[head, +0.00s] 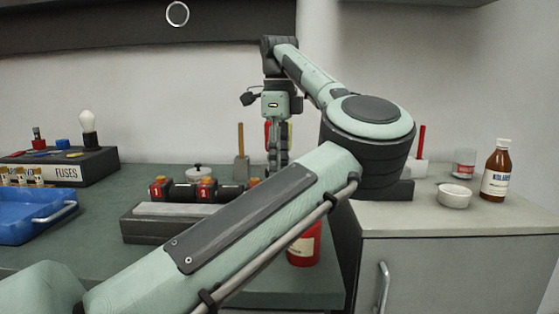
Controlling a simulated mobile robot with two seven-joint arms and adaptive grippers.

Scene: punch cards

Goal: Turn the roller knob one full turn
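A grey block-shaped device (140,228) stands on the green bench, with a dark roller (182,192) along its top. The roller carries red bands marked "1". A bit of red shows at its right end, but my arm hides most of that end, and I cannot make out the roller knob for certain. My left gripper (278,168) points down just right of the roller's right end. It is seen edge-on, so I cannot tell whether its fingers are open or whether they touch anything. My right gripper is out of view.
A blue tray (25,230) and a fuse box (90,167) stand at the left. A red can (304,250) is partly behind my arm. A white lidded pot (199,174) is behind the roller.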

